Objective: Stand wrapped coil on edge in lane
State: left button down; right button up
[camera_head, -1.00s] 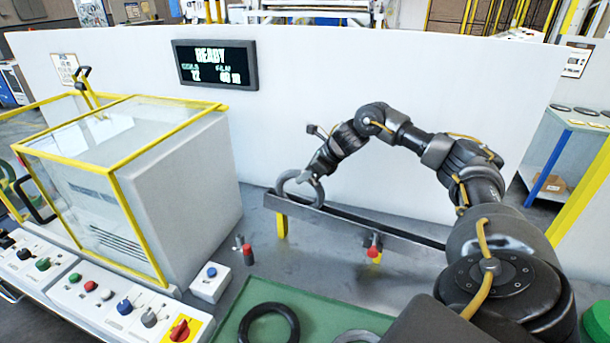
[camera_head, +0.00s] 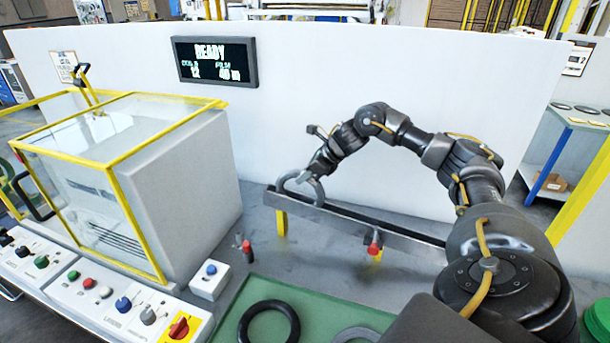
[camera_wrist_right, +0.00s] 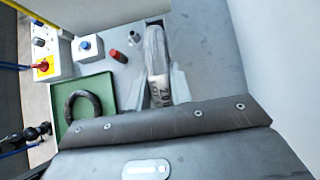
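The wrapped coil (camera_head: 317,189) is a pale grey ring standing on edge at the left end of the lane (camera_head: 350,219), a long dark metal channel by the white wall. My right gripper (camera_head: 311,176) reaches down to it from above. In the right wrist view the coil (camera_wrist_right: 155,52) shows edge-on with a white printed label, between my right gripper's two fingers (camera_wrist_right: 160,90). The fingers lie against its sides. The coil's lowest part is hidden by the lane's front wall.
A green tray (camera_head: 310,300) in front holds a black ring (camera_head: 268,323) and a grey ring (camera_head: 356,335). A yellow-framed clear enclosure (camera_head: 130,185) stands left. The lane's right stretch is empty.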

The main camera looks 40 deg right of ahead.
jog(key=o, duration=0.4)
jog(key=shift+o, duration=0.2)
jog(key=b+v, duration=0.2)
jog(key=v, duration=0.9)
dwell(0.8)
